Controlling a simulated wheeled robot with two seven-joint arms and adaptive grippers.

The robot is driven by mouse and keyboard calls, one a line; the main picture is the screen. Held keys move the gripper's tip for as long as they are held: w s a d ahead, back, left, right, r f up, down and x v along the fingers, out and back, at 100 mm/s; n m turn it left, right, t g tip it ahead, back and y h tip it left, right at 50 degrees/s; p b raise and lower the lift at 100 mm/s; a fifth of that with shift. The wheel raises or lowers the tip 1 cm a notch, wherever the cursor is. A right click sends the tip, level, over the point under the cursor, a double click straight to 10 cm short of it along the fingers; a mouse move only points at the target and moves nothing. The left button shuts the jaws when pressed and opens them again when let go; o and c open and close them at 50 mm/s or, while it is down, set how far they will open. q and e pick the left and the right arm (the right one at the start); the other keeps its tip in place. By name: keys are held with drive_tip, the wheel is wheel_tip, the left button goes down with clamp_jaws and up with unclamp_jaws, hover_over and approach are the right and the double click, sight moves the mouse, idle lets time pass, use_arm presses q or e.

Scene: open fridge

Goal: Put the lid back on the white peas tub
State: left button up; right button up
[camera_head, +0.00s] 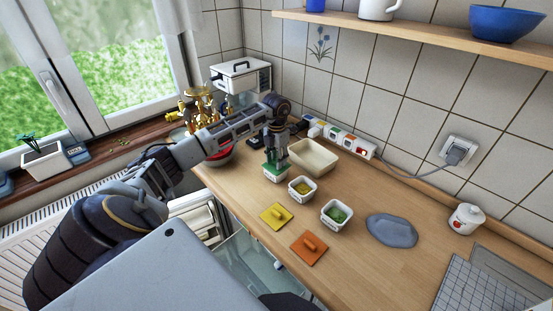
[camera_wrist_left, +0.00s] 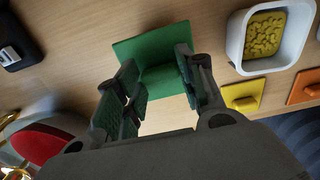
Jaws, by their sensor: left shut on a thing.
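My left gripper (camera_head: 275,156) is shut on the grip of a square green lid (camera_wrist_left: 165,50). A white tub with green contents like peas (camera_head: 337,214) stands uncovered on the counter, right of and nearer than the gripper. Between them is an open white tub with yellow contents (camera_head: 302,189), also in the left wrist view (camera_wrist_left: 267,36). My right gripper is not in view.
A yellow lid (camera_head: 276,216) and an orange lid (camera_head: 309,247) lie on the counter (camera_head: 375,270) in front of the tubs. A cream tray (camera_head: 314,157) and a spice row (camera_head: 340,138) stand behind.

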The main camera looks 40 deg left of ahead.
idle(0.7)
use_arm(q)
drive_tip(key=o, duration=0.9)
drive_tip(key=shift+o, duration=0.3)
drive_tip(key=o, duration=0.4)
drive_tip(key=shift+o, duration=0.2)
drive_tip(key=shift+r, duration=0.2)
drive_tip(key=shift+r+p, duration=2.15)
drive_tip(key=shift+r, duration=1.15)
clamp_jaws()
